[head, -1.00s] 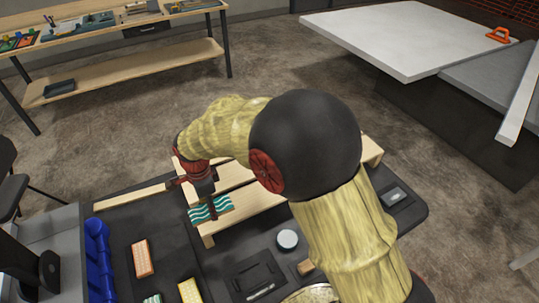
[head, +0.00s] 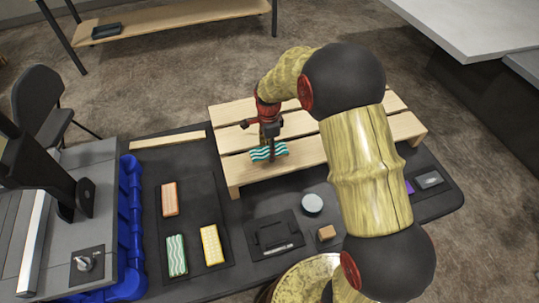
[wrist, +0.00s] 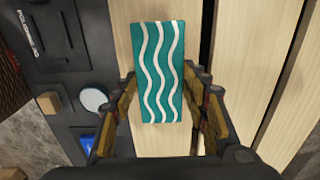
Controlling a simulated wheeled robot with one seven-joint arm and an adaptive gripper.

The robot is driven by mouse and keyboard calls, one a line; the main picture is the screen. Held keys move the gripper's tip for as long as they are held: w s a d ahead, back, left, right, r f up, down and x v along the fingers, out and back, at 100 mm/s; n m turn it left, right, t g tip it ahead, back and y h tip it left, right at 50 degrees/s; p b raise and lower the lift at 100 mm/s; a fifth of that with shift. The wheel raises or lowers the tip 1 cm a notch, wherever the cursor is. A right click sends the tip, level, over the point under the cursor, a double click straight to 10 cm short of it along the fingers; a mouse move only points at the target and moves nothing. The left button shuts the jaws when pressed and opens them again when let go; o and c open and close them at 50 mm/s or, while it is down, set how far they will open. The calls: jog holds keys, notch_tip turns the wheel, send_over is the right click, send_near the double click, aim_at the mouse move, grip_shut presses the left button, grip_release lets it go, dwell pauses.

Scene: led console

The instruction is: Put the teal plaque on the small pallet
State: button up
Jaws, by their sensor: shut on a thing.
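The teal plaque (head: 268,153), with white wavy lines, is over the front slat of the small wooden pallet (head: 315,150), toward its left end. In the wrist view the plaque (wrist: 158,62) lies between my fingers, with pale slats beneath and beside it. My gripper (head: 269,146) is shut on the plaque and points down. I cannot tell whether the plaque touches the slat or is held just above it. My arm hides part of the pallet's right side.
On the dark table lie an orange block (head: 169,199), a yellow block (head: 212,245) and a green wavy-lined block (head: 176,255). A round pale disc (head: 312,204) and a small wooden cube (head: 326,233) are in front of the pallet. Blue bins (head: 130,225) stand left. Most slats are bare.

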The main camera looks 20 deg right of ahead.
jog(key=shift+w+d+f+b, duration=0.15)
jog(key=shift+f+b, duration=0.35)
jog(key=shift+f, duration=1.25)
jog(key=shift+f, duration=0.1)
jog(key=o, duration=1.1)
jog(key=shift+o, duration=0.6)
